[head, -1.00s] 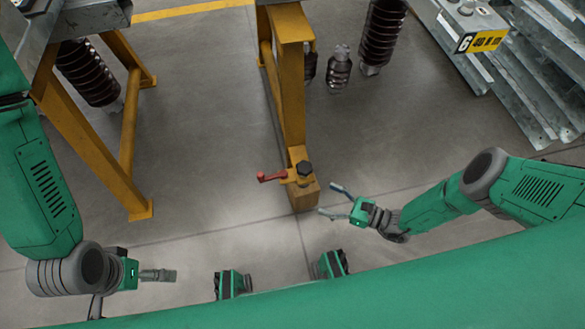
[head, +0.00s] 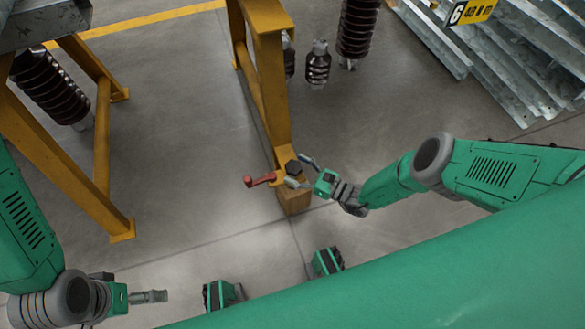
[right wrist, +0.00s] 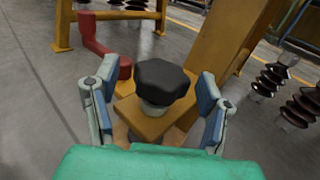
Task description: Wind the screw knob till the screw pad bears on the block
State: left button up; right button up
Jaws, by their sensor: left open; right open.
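The black screw knob (head: 293,167) sits on a yellow bracket at the foot of the yellow frame (head: 268,90). In the right wrist view the knob (right wrist: 162,82) is between and slightly beyond the open fingers (right wrist: 155,105), with gaps on both sides. The screw pad is hidden. My left gripper (head: 150,296) is at lower left, open and empty, far from the knob.
A red crank handle (head: 260,180) sticks out left of the knob and shows in the right wrist view (right wrist: 100,45). Brown insulators (head: 318,64) stand behind, and metal profiles (head: 500,60) lie at upper right. The floor at left centre is clear.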

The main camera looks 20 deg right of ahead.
jog(key=shift+w+a, duration=0.15)
jog(key=shift+w, duration=0.4)
jog(key=shift+a, duration=0.1)
jog(key=shift+a, duration=0.15)
jog(key=c, duration=1.2)
jog(key=shift+s+m, duration=0.1)
jog(key=shift+m, duration=0.2)
jog(key=shift+t+h, duration=0.4)
jog(key=m+t+h, duration=0.2)
jog(key=m+h, duration=0.1)
jog(key=h, duration=0.1)
jog(key=m+t+h+p, duration=0.1)
jog(key=m+h, duration=0.2)
jog(key=h, duration=0.1)
jog(key=shift+s+f+t, duration=0.1)
jog(key=shift+f+t, duration=0.05)
jog(key=shift+t, duration=0.25)
jog(key=m+h, duration=0.2)
jog(key=h, duration=0.2)
jog(key=m+h+b, duration=0.1)
jog(key=m+h, duration=0.2)
jog(key=h, duration=0.2)
jog(key=shift+m+g, duration=0.3)
